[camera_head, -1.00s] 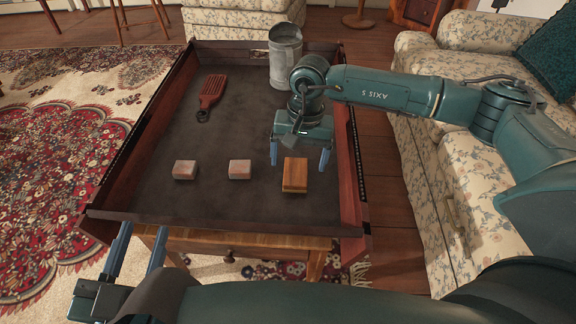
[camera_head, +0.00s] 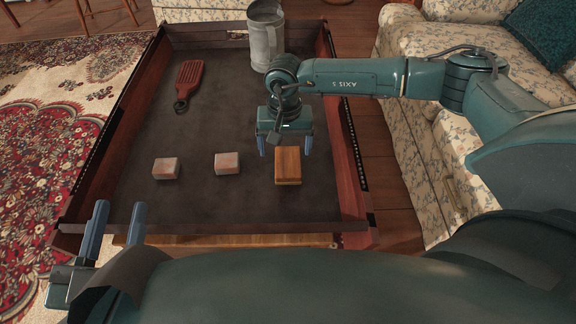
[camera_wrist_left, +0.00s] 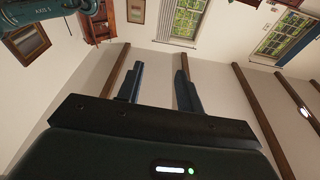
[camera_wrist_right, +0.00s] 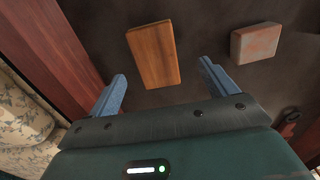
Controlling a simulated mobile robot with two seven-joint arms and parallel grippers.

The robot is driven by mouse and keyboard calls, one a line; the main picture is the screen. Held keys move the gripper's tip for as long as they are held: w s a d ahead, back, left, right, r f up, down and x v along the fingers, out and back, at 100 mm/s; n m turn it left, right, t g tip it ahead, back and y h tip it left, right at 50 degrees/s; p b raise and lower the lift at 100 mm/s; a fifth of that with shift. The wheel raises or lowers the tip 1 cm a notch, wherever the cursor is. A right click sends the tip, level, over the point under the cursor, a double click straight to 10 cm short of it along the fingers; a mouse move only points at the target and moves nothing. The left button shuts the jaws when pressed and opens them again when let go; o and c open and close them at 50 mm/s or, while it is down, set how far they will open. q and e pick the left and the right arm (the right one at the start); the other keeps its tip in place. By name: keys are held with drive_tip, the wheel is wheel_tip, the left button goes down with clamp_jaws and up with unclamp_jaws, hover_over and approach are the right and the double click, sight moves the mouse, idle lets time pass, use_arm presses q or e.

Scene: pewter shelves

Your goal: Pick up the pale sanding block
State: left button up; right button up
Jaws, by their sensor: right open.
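Two small pinkish-brown blocks lie in the dark-lined tray, one at left (camera_head: 166,168) and one in the middle (camera_head: 227,163). A larger yellow-brown wooden block (camera_head: 288,166) lies to their right. I cannot tell for certain which is the pale sanding block. My right gripper (camera_head: 285,146) is open and empty, above and just behind the wooden block. In the right wrist view the wooden block (camera_wrist_right: 153,54) lies ahead of the open fingers, apart from them, with one pinkish block (camera_wrist_right: 256,42) to its right. My left gripper (camera_head: 118,225) is open and empty by the tray's front left corner.
The tray (camera_head: 200,227) has raised reddish wooden sides. A floral sofa (camera_head: 412,130) is to the right.

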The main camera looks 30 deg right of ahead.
sight(288, 161)
drive_tip(key=f, duration=0.1)
drive_tip(key=f+b, duration=0.1)
drive_tip(key=f, duration=0.1)
drive_tip(key=f+b, duration=0.1)
drive_tip(key=f, duration=0.1)
drive_tip(key=shift+d, duration=0.35)
drive_tip(key=c, duration=1.1)
use_arm(q)
drive_tip(key=shift+w+r+m+t+h, duration=0.25)
drive_tip(key=shift+r+m+h, duration=0.1)
drive_tip(key=shift+r, duration=0.15)
drive_tip(key=shift+w+r+m+t+h, duration=0.25)
drive_tip(key=shift+r+h, duration=0.1)
drive_tip(key=shift+r, duration=0.15)
use_arm(e)
drive_tip(key=shift+c, duration=0.2)
drive_tip(key=shift+r, duration=0.15)
